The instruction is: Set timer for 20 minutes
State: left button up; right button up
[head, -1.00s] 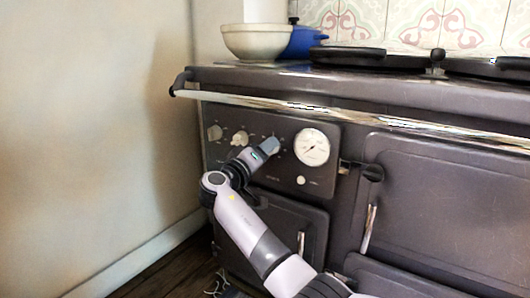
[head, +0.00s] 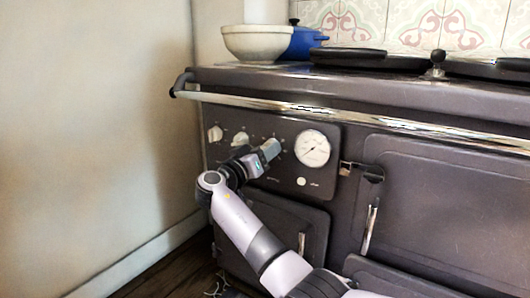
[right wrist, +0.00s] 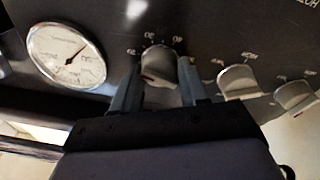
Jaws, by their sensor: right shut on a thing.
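The stove's dark control panel (head: 320,178) carries a row of pale knobs and a round white dial gauge (head: 312,148). My right gripper (head: 272,149) is at the knob nearest the gauge and hides that knob in the head view. In the right wrist view that timer knob (right wrist: 159,66) sits between the two fingers of my right gripper (right wrist: 155,82), which is shut on it. The knob has a red mark low on its left side. Numbers ring it, too blurred to read surely. My left gripper is not in view.
Two other knobs (head: 240,139) (head: 215,133) sit left of my gripper. A chrome rail (head: 330,108) runs across the stove front above the panel. A cream bowl (head: 256,43) and a blue pot (head: 303,42) stand on top. A wall is at the left.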

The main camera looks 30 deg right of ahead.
jog(key=o, duration=1)
jog(key=shift+o, duration=0.2)
jog(key=shift+a, duration=0.1)
pick_arm(q)
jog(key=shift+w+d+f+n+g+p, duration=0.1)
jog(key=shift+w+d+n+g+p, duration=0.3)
jog(key=shift+p, duration=0.5)
pick_arm(e)
jog(key=v, duration=0.7)
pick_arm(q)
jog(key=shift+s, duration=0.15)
